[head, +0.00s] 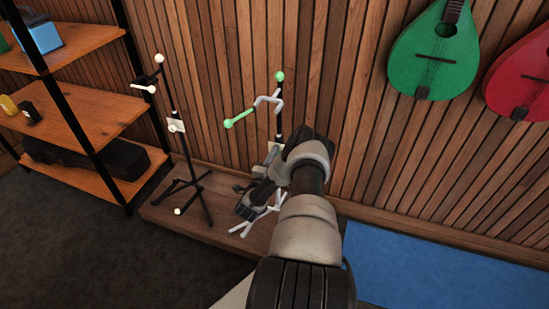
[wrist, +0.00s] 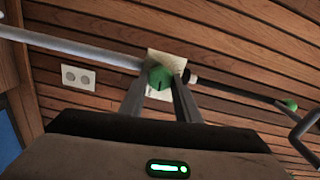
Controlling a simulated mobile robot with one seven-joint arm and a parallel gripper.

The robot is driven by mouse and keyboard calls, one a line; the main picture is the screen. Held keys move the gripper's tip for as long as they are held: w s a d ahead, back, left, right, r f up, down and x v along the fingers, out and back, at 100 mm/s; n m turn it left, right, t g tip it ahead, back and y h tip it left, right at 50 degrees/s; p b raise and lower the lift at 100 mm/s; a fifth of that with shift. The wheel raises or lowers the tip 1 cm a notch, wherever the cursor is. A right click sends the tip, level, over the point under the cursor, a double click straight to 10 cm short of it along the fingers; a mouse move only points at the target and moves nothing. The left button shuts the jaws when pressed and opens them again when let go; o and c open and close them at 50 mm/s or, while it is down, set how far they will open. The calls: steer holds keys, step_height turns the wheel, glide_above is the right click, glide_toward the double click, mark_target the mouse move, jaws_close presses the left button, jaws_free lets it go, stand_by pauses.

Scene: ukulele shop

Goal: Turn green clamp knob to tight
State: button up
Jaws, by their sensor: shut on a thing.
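The green clamp knob (wrist: 160,77) sits between my fingertips in the wrist view, with a small dark line on its face. My gripper (wrist: 160,92) is shut on it, one finger on each side. A pale card (wrist: 166,60) shows behind the knob; its print is too small to read. In the head view, my gripper (head: 262,172) is at the stand with green tips (head: 268,102), below its hooked yoke. My arm hides the knob and part of the stand there. A green ball end (wrist: 288,104) of the stand shows at right in the wrist view.
A second stand (head: 183,150) with cream tips stands close on the left, on the same wooden platform (head: 165,212). Shelves (head: 75,100) are further left. Green (head: 437,50) and red (head: 522,75) instruments hang on the slatted wall. A blue mat (head: 440,265) lies at right.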

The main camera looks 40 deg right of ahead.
steer(key=shift+a+f+m, duration=0.15)
steer(key=shift+m, duration=1.45)
steer(key=o, duration=1)
steer(key=p+v, duration=1)
steer(key=v, duration=0.7)
steer(key=shift+s+a, duration=0.1)
steer(key=shift+a, duration=0.05)
